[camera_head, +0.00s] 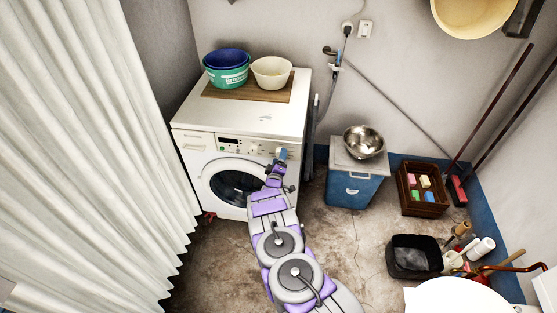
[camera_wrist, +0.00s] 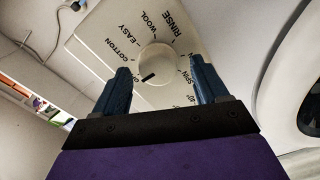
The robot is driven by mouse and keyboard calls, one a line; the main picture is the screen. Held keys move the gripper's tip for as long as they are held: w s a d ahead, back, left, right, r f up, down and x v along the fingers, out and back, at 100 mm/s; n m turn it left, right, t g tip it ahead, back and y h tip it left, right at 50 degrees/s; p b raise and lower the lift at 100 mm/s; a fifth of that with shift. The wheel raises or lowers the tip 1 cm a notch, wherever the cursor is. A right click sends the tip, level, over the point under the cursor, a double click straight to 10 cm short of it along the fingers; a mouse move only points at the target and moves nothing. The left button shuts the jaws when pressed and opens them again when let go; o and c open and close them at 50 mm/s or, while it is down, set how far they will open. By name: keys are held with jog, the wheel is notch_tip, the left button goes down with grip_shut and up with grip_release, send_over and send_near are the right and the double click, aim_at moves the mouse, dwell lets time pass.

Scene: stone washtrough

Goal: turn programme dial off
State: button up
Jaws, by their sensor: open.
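The programme dial (camera_wrist: 157,64) is a round cream knob with a dark pointer mark at its lower left. It sits on a pale label plate (camera_wrist: 98,35) with words including COTTON, EASY, WOOL, RINSE and SPIN. The pointer faces a label partly hidden by the left finger. My gripper (camera_wrist: 160,67) is open, with one blue finger on each side of the dial in the wrist view; I cannot tell whether they touch it. In the head view my gripper (camera_head: 282,154) is at the upper right front of the white washing machine (camera_head: 194,161) and hides the dial.
Blue and green basins (camera_head: 226,75) and a cream bowl (camera_head: 271,73) stand on a wooden board (camera_head: 240,93) atop the machine. A blue cabinet (camera_head: 351,189) with a metal bowl (camera_head: 363,142) stands to the right. A white curtain (camera_head: 85,150) hangs at left. Some floor is clear.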

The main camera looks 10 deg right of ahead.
jog(key=p+v, duration=0.3)
jog(key=v, duration=1.4)
jog(key=shift+s, duration=0.15)
